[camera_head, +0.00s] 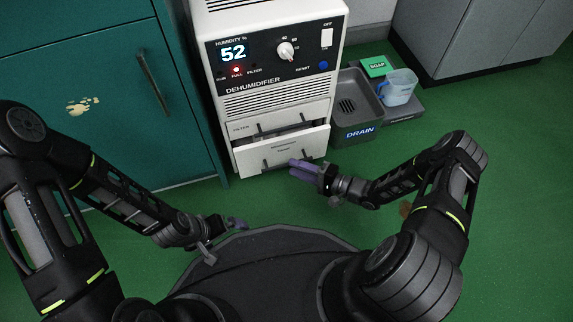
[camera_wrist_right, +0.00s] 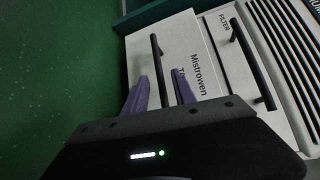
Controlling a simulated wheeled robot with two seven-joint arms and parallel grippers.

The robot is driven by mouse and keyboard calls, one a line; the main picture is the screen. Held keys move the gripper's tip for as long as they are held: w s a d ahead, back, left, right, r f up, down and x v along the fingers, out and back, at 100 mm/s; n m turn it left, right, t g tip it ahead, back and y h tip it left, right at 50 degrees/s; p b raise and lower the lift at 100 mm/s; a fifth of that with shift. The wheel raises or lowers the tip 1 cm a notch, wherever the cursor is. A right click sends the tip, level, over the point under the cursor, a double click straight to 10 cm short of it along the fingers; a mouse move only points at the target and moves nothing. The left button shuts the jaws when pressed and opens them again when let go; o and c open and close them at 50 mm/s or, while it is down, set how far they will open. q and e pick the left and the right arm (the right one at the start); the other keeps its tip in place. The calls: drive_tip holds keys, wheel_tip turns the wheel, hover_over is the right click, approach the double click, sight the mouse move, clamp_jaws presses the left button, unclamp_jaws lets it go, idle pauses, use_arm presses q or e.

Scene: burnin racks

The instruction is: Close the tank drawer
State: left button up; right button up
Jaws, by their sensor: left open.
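The tank drawer (camera_head: 283,152), a white front with a dark bar handle, is at the bottom of the white dehumidifier (camera_head: 270,85). It stands partly pulled out, with a dark gap above its front. Its label and handle show in the right wrist view, where the drawer front (camera_wrist_right: 205,70) is close. My right gripper (camera_head: 298,166) is at the drawer's front right side. Its purple fingers are apart, one on each side of the handle's near end (camera_wrist_right: 157,62); I cannot tell if they touch it. My left gripper (camera_head: 237,223) is open and empty, low in front of the dehumidifier.
The filter panel (camera_head: 275,123) with its own handle is just above the drawer. A teal cabinet (camera_head: 110,90) stands to the left. A grey drain basin (camera_head: 358,112) and a blue jug (camera_head: 399,87) are to the right. Green floor lies open in front.

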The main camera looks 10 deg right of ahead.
sight(286, 165)
drive_tip(key=x, duration=0.4)
drive_tip(key=shift+b, duration=0.4)
drive_tip(key=shift+c, duration=0.5)
clamp_jaws()
drive_tip(key=shift+f, duration=0.1)
idle(0.4)
